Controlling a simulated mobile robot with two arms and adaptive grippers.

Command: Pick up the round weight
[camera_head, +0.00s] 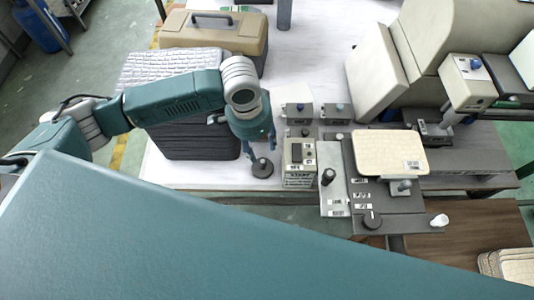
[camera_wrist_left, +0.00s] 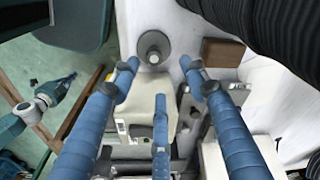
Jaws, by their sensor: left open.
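The round weight (camera_head: 262,169), a dark disc with a small knob on top, stands on the white table near its front edge in the head view. In the left wrist view the weight (camera_wrist_left: 153,49) is at the top, just beyond the fingertips. My left gripper (camera_head: 262,150) points down right above the weight and partly overlaps it in the head view. Its blue fingers (camera_wrist_left: 160,72) are spread open and hold nothing. I cannot tell whether a fingertip touches the weight. My right gripper is not in view.
A beige control box (camera_head: 299,163) stands close to the right of the weight. A dark ribbed case (camera_head: 190,140) stands close on the left. A beige toolbox (camera_head: 213,37) is behind. A panel (camera_head: 390,208) with knobs and a cream tray (camera_head: 389,152) is further right.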

